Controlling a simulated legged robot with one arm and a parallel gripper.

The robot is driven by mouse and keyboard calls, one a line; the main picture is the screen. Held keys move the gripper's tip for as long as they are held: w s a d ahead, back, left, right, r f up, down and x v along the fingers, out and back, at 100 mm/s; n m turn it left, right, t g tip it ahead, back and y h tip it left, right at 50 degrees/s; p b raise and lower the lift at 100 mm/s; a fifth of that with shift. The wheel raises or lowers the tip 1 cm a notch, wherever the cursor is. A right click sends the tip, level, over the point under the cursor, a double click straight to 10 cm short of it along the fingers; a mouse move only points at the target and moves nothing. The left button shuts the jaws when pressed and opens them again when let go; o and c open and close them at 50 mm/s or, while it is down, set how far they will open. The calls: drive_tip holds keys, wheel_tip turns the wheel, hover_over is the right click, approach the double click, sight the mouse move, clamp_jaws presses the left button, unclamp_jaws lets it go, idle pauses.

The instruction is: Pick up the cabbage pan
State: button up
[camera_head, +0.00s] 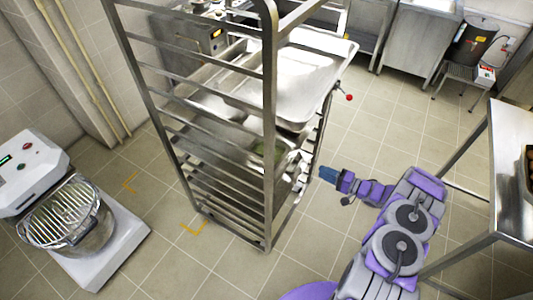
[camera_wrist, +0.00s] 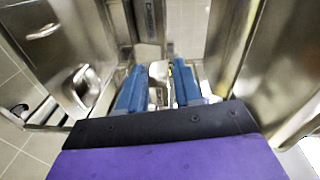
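A pan with something green in it (camera_head: 262,148), perhaps the cabbage pan, sits on a middle level of the metal rack (camera_head: 268,110). The rack's post and upper trays partly hide it. My gripper (camera_head: 328,174) is just right of the rack, low beside its open side. In the wrist view my gripper (camera_wrist: 158,78) has its two blue fingers apart, pointing into the rack. A pale metal piece shows between or beyond the fingers, and I cannot tell whether they touch it. A small yellow-green patch shows by the right finger.
Large metal trays (camera_head: 305,82) fill the rack's upper levels. A steel table (camera_head: 510,150) stands at the right, near my arm. A mixer (camera_head: 65,212) stands at the left. Tiled floor is clear behind my arm, towards the counters (camera_head: 415,40).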

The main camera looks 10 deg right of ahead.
drive_tip(key=s+f+y, duration=0.1)
drive_tip(key=s, duration=0.2)
approach(279, 161)
drive_tip(key=shift+w+d+b+x, duration=0.15)
drive_tip(key=shift+b+x, duration=0.25)
drive_tip(key=shift+x, duration=1.4)
drive_tip(key=shift+w+d+b+x, duration=0.1)
drive_tip(key=shift+b+x, duration=0.3)
drive_tip(key=shift+x, duration=1.45)
drive_tip(key=shift+f, duration=0.15)
clamp_jaws()
drive_tip(key=shift+f, duration=0.1)
